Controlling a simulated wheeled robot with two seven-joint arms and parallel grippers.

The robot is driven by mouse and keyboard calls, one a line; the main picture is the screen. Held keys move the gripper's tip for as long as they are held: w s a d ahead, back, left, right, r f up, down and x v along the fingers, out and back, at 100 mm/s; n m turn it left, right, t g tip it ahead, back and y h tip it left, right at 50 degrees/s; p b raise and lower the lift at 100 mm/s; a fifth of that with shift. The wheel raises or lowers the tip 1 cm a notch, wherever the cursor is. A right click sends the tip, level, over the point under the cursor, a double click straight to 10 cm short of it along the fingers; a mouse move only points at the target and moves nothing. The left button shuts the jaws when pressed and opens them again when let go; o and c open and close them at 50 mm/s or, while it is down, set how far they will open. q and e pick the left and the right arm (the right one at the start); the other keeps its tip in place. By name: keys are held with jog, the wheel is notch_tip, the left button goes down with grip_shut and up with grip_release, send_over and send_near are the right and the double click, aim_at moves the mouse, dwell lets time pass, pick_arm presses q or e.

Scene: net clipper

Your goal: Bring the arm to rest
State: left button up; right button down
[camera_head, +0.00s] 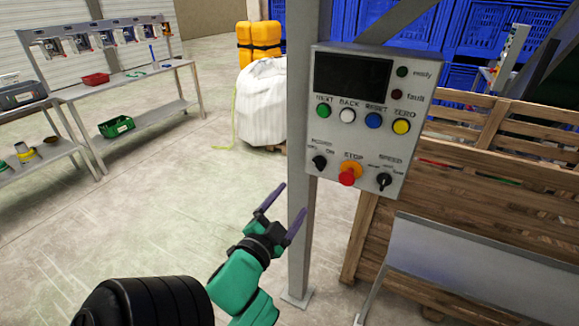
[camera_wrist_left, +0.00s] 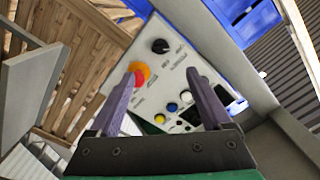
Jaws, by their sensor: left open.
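My left gripper (camera_head: 283,213) is open and empty in the head view, below and to the left of the control box. Its two purple fingers are spread apart, and they also show in the left wrist view (camera_wrist_left: 165,80). The grey control box (camera_head: 312,160) is fixed to a metal post, with a dark screen, coloured buttons and two black knobs. Its red stop button (camera_head: 347,177) sits on an orange base at the lower middle. In the wrist view the box (camera_wrist_left: 180,55) lies beyond the fingers, and the left finger partly covers the stop button. My right gripper is not in view.
The metal post (camera_head: 299,240) stands right beside my left gripper. A wooden crate (camera_head: 480,195) and a grey metal panel (camera_head: 470,258) are on the right. A white sack (camera_head: 262,105) and workbenches (camera_head: 130,80) stand farther back.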

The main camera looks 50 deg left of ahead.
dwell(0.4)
pick_arm(q)
jog(key=d+f+n+g+h, duration=0.3)
jog(key=f+g, duration=0.3)
jog(key=f, duration=0.6)
jog(key=s+d+f+g+h, duration=0.3)
jog(key=s+d+f+g, duration=0.45)
jog(key=f, duration=0.25)
jog(key=s+f+x, duration=0.1)
jog(key=s+x, duration=0.2)
jog(key=x, duration=1)
jog(key=s+a+f+g, duration=0.2)
jog(key=s+f, duration=1.7)
jog(key=f, duration=0.3)
jog(key=shift+a+f, duration=0.35)
jog(key=shift+a, duration=0.05)
jog(key=shift+g, duration=0.25)
